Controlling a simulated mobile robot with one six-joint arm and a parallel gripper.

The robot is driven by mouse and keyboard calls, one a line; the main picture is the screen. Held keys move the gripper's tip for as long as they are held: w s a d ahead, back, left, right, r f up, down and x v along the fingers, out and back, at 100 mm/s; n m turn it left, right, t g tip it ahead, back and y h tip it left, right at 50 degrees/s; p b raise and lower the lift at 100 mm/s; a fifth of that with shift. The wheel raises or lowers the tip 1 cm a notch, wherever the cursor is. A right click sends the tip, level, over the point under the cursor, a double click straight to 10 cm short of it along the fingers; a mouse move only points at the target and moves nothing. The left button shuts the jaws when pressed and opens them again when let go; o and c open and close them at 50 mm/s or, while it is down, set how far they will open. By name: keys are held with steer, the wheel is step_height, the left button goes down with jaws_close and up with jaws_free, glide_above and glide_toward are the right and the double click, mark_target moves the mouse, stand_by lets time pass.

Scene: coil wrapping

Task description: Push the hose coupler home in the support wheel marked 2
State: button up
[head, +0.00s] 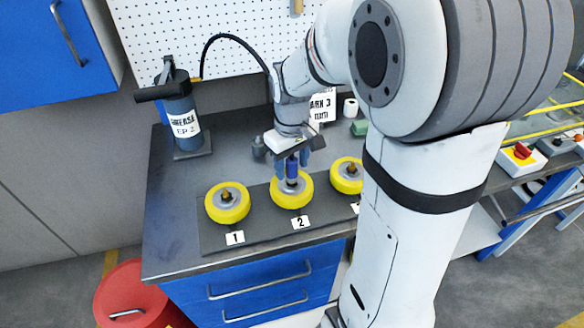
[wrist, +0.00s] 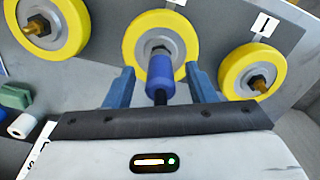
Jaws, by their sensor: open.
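The support wheel marked 2 (head: 304,203) is yellow with a grey hub and lies flat in the middle of three wheels; it is also central in the wrist view (wrist: 134,38). The blue hose coupler (wrist: 160,75) stands at its hub, with a black hose end toward me. The coupler also shows in the head view (head: 292,168). My gripper (wrist: 159,75) is open, with one blue finger on each side of the coupler and a visible gap at each. The coupler hides the fitting, so I cannot tell how deep it sits.
Wheel 1 (head: 240,211) and wheel 3 (head: 338,184) flank it on the dark mat, each with a brass nipple. A grease pump (head: 181,118) stands at the back left, and its black hose (head: 232,38) arches toward my wrist. A green block (head: 359,128) and a white roll (head: 350,108) stand behind.

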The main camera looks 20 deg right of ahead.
mark_target(293, 161)
step_height(293, 161, up, 6)
stand_by(0.5)
steer(key=shift+s, duration=0.1)
steer(key=shift+s+r, duration=0.15)
steer(key=shift+s, duration=0.15)
steer(key=s+m+t, duration=0.3)
steer(key=s+m, duration=0.1)
steer(key=s, duration=0.9)
steer(key=shift+s+d, duration=0.2)
steer(key=shift+d, duration=0.1)
steer(key=shift+c, duration=0.5)
